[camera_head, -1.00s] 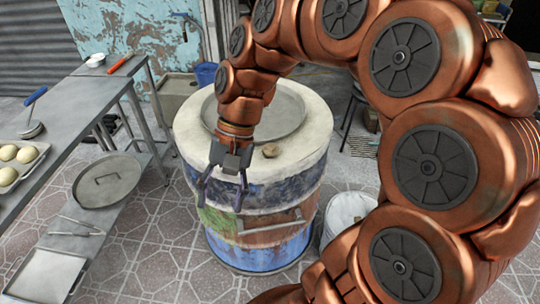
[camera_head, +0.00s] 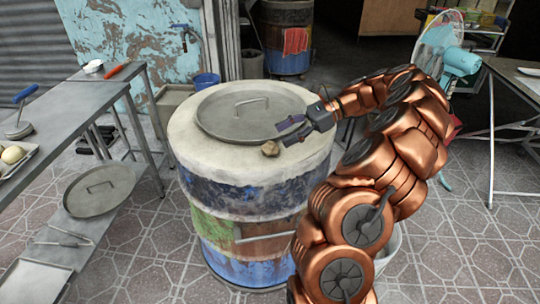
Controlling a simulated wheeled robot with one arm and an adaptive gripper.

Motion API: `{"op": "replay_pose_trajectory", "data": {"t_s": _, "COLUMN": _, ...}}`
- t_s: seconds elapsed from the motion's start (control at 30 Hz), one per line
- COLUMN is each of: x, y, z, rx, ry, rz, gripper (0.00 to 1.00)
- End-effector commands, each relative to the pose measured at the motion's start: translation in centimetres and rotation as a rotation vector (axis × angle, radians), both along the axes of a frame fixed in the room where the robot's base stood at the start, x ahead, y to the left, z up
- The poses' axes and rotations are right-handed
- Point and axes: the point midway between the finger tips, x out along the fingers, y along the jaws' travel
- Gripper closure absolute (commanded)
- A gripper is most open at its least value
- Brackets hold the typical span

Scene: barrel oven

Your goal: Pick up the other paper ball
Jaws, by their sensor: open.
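A crumpled tan paper ball (camera_head: 270,149) lies on the pale rim of the barrel oven (camera_head: 188,142), at the front right of the round metal lid (camera_head: 222,112). My gripper (camera_head: 287,133) is at the right side of the oven top, pointing left. Its two dark fingers are apart with nothing between them. The lower finger is close to the paper ball, just above and right of it; I cannot tell whether they touch. The whole ball is visible. No second paper ball shows.
A metal table (camera_head: 75,105) and a lower shelf with another round lid (camera_head: 100,190) stand at the left. A fan (camera_head: 450,60) is farther back.

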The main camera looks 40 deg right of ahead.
Motion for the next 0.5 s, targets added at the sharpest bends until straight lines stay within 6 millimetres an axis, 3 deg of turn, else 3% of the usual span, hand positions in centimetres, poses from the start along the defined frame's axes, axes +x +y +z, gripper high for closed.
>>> {"op": "replay_pose_trajectory", "data": {"t_s": 0.1, "x": -0.3, "y": -2.0, "z": -1.3, "rx": 0.028, "ry": 0.027, "rz": -0.054, "gripper": 0.42}}
{"op": "replay_pose_trajectory", "data": {"t_s": 0.2, "x": -0.3, "y": -2.4, "z": -1.5, "rx": 0.037, "ry": 0.035, "rz": -0.070, "gripper": 0.42}}
{"op": "replay_pose_trajectory", "data": {"t_s": 0.5, "x": 0.5, "y": -0.5, "z": -2.3, "rx": 0.039, "ry": 0.035, "rz": -0.069, "gripper": 0.42}}
